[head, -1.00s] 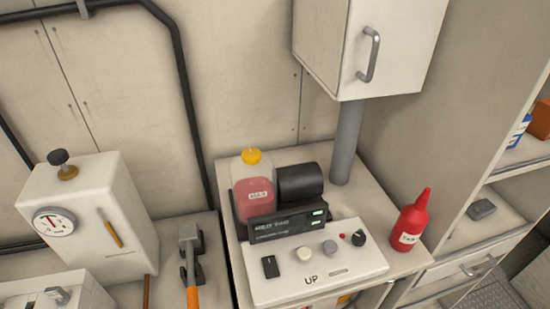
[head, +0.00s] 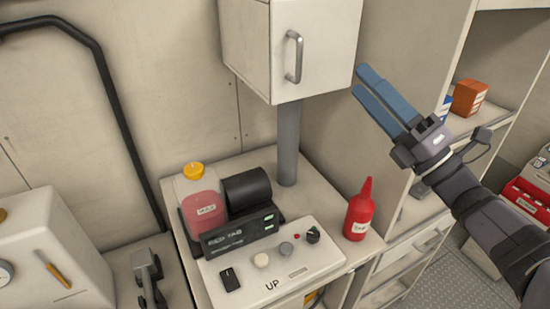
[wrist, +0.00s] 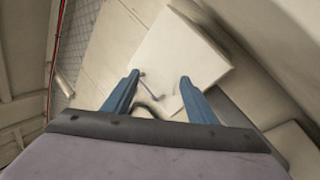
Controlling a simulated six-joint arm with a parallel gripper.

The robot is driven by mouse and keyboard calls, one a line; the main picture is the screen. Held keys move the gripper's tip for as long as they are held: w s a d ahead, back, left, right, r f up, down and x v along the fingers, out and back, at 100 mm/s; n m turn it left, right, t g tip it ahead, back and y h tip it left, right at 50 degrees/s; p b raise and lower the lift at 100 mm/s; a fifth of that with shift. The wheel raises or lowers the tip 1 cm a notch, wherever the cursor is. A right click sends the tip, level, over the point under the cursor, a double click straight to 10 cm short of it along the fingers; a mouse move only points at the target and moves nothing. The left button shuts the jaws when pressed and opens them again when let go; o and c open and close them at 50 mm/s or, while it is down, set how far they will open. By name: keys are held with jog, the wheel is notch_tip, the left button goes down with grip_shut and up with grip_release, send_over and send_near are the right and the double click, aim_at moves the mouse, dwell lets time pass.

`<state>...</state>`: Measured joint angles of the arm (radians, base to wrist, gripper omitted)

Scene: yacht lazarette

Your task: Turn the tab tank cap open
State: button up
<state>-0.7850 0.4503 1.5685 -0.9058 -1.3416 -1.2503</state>
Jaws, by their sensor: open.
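The tab tank (head: 203,207) is a translucent bottle with red liquid in its lower part. Its yellow cap (head: 193,171) sits on top, with a small raised tab. The tank stands behind a dark unit (head: 238,236) labelled REDI TAB, on the counter at lower left of the head view. My gripper (head: 363,81) has blue fingers, open and empty, raised in front of the wall beside the white cabinet, well right of and above the cap. In the wrist view my fingers (wrist: 158,79) are apart with a white cabinet beyond them; neither cap nor tank shows there.
A black cylinder (head: 246,190) lies right beside the tank. A grey post (head: 288,145) rises behind it to a white cabinet (head: 290,50) with a handle. A red bottle (head: 359,212) stands at the counter's right edge. A white control panel (head: 275,265) is in front.

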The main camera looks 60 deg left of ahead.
jog(key=s+a+f+n+g+h+p, duration=0.1)
jog(key=s+a+f+n+g+h, duration=0.3)
jog(key=s, duration=0.3)
jog(key=s+a+f+n+g+h+p, duration=0.1)
jog(key=s+a+f+n+h, duration=0.1)
jog(key=s+a+f+n, duration=0.35)
jog(key=n+g+h+p, duration=0.15)
jog(key=n+h, duration=0.25)
jog(key=n, duration=0.4)
send_near(202, 171)
jog(key=x, duration=0.3)
jog(key=shift+g, duration=0.35)
jog(key=p+x, duration=0.3)
jog(key=x, duration=0.2)
jog(key=shift+s+a, duration=0.1)
jog(key=shift+a, duration=0.15)
jog(key=shift+p+x, duration=0.35)
jog(key=shift+x, duration=0.45)
jog(key=shift+f, duration=0.1)
jog(key=c, duration=1.1)
jog(key=shift+o, duration=0.2)
jog(key=shift+f+b, duration=0.1)
jog(key=shift+b, duration=0.25)
